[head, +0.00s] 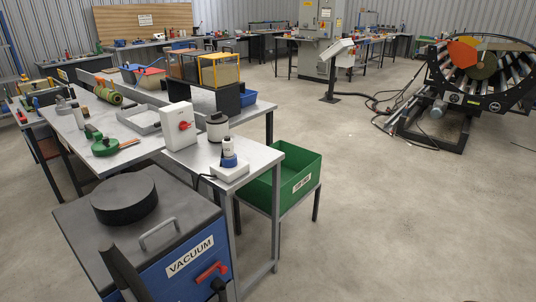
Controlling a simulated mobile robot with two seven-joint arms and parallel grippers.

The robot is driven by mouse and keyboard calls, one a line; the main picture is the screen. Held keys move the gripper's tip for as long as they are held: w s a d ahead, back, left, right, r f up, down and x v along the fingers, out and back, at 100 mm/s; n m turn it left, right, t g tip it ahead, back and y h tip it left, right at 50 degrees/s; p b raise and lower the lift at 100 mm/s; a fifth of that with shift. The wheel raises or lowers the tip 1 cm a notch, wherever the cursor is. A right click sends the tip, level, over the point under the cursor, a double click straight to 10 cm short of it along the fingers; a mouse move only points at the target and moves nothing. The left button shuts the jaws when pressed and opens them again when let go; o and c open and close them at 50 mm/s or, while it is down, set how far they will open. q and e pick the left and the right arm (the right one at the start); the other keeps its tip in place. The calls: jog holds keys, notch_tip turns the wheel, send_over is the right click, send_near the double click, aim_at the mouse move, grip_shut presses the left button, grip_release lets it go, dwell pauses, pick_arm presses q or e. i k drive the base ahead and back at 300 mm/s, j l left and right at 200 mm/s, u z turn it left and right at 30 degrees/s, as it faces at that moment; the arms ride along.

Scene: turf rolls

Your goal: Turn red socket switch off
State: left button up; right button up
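A white box (180,127) stands upright on the near grey workbench, with a red rotary knob (184,126) on its front face. To its right, at the bench corner, lies a white socket block (230,171) with a blue and white plug-like piece (229,153) standing on it and a dark cable at its left. A small red switch on the socket block cannot be made out at this size. A red lever (212,271) is on the front of the blue vacuum (172,277) below.
A green bin (293,180) stands beside the bench on a low stand. The concrete floor (400,220) to the right is clear.

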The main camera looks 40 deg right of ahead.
aim_at(183, 125)
jog(key=z, duration=0.8)
jog(key=i+u, duration=0.15)
jog(key=i, duration=0.25)
jog(key=i+l+u, duration=0.1)
jog(key=i, duration=0.35)
jog(key=l+u, duration=0.1)
jog(key=u, duration=0.95)
jog(key=k+l+u, duration=0.25)
jog(key=l+u, duration=0.3)
jog(key=k+l, duration=0.05)
